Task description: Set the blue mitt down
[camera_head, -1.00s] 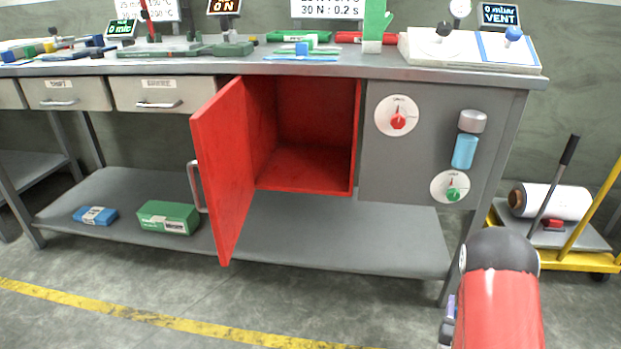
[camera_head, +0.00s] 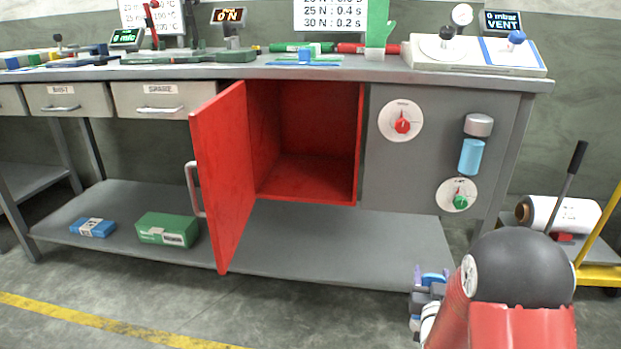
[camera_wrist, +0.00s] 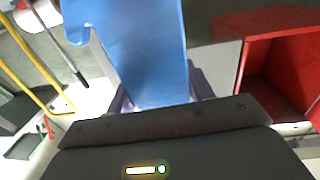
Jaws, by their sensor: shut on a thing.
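The blue mitt (camera_wrist: 150,45) fills the upper middle of the wrist view, with its thumb at left and its upper end cut off by the frame. My gripper (camera_wrist: 160,98) is shut on its lower part. In the head view my gripper (camera_head: 425,285) shows beside my red and black arm at lower right, in front of the bench. Only a small blue bit of the mitt (camera_head: 433,278) shows there.
The grey bench (camera_head: 330,72) holds tools, displays and a white panel (camera_head: 480,58). A red cabinet (camera_head: 310,180) is open, its door (camera_head: 222,175) swung forward, and looks empty. The lower shelf (camera_head: 340,245) is bare at right. A yellow trolley (camera_head: 598,272) stands at right.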

